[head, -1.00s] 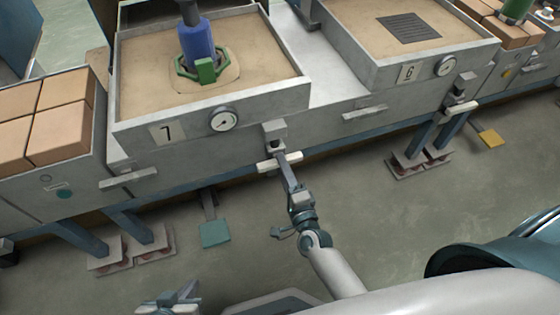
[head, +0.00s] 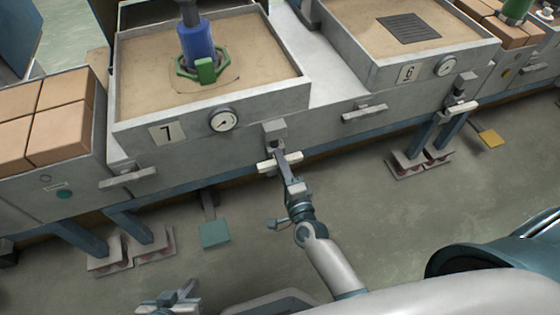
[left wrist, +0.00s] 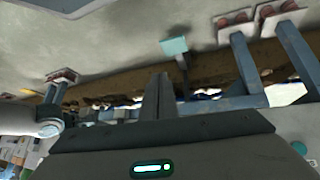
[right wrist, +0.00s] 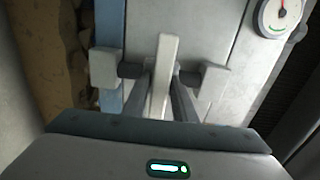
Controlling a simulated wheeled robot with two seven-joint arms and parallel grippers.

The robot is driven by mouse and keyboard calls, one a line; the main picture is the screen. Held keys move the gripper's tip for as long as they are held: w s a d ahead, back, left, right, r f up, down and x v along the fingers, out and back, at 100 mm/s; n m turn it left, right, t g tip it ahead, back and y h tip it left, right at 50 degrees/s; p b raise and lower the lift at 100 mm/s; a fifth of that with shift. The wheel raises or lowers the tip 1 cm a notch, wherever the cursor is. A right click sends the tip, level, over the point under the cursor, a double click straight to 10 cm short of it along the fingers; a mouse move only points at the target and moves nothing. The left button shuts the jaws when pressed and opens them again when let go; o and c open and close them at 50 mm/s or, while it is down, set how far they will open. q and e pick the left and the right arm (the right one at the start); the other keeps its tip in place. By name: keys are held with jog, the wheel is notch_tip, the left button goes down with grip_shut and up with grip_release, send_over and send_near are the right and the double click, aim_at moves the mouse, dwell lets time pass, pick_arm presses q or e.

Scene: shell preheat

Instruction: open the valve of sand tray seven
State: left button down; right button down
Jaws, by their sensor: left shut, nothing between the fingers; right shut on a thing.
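Sand tray seven (head: 270,105) is the grey, sand-filled tray at the left, with a number plate 7 (head: 167,133) and a round gauge (head: 223,120) on its front. Its valve handle (head: 293,160), a pale bar, lies nearly level across the front, below a grey block (head: 274,131). My right gripper (head: 281,160) is shut on the middle of this bar. In the right wrist view the handle (right wrist: 166,58) stands between my right gripper's fingers (right wrist: 164,95). My left gripper (head: 170,299) is low at the bottom edge, away from the tray. It is shut and empty in the left wrist view (left wrist: 158,98).
Tray 6 (head: 440,62) stands to the right, with its own gauge and similar handle (head: 461,109). Another pale bar (head: 128,176) sticks out left of tray seven's valve. A teal pedal (head: 215,234) and footed legs stand low before the bench. Open floor lies in front.

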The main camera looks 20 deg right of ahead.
pick_arm(q)
jog(key=shift+s+a, duration=0.1)
pick_arm(e)
jog(key=shift+n+p, duration=0.45)
jog(key=shift+n, duration=0.15)
jog(key=shift+r+n+p, duration=0.1)
jog(key=shift+n+p, duration=0.4)
jog(key=shift+n, duration=0.1)
pick_arm(q)
jog(key=s+a+g+y+p, duration=0.3)
jog(key=s+a+g+p, duration=0.1)
jog(key=a, duration=0.3)
pick_arm(e)
jog(key=n, duration=0.6)
jog(key=n+p, duration=0.2)
jog(key=n, duration=0.4)
pick_arm(q)
jog(key=s+p+x, duration=0.1)
jog(key=s+x, duration=0.1)
jog(key=x, duration=0.9)
jog(key=shift+d+f+h, duration=0.25)
jog(key=shift+f+h, duration=0.05)
jog(key=shift+f, duration=0.1)
pick_arm(e)
jog(key=shift+f+n, duration=0.2)
jog(key=shift+n, duration=1.7)
jog(key=c, duration=1.6)
grip_release()
jog(key=shift+s, duration=0.1)
